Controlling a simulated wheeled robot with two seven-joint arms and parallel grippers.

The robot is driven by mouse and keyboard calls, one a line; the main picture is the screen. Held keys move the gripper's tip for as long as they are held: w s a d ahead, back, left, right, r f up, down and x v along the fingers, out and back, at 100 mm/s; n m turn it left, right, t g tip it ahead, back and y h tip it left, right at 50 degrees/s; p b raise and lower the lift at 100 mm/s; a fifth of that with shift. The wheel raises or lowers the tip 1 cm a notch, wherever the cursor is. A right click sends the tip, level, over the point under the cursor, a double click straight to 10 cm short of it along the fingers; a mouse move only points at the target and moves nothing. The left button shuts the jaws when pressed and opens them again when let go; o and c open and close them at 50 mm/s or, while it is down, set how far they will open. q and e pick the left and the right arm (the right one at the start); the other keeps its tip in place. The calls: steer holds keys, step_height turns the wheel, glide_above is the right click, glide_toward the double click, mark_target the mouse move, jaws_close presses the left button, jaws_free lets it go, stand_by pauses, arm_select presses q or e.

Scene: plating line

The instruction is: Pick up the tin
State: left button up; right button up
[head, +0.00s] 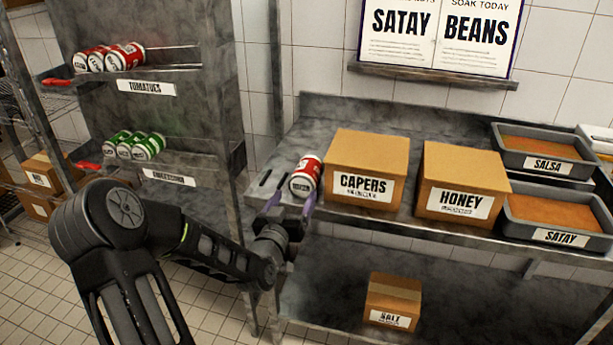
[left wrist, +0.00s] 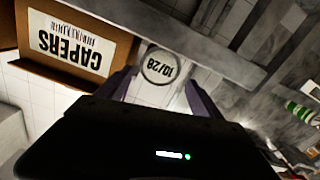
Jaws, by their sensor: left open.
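A red and white tin (head: 305,176) lies on its side on the steel counter, just left of the CAPERS box. My left gripper (head: 291,200) is at the counter's front edge, on the near side of the tin, with its purple fingers open and pointing at it. My right gripper is not in view.
The CAPERS box (head: 367,170) stands close to the tin's right, with the HONEY box (head: 461,185) beyond. SALSA and SATAY trays (head: 556,236) are at the far right. A left rack holds red tins (head: 125,57) and green tins (head: 149,147). A SALT box (head: 392,300) sits below.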

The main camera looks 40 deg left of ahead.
mark_target(301, 186)
arm_select(q)
steer(key=shift+x, duration=2.75)
steer(key=shift+w, duration=0.1)
steer(key=p+x, duration=0.1)
steer(key=x, duration=0.4)
steer(key=shift+w+a, duration=0.15)
steer(key=shift+w, duration=0.25)
jaws_close()
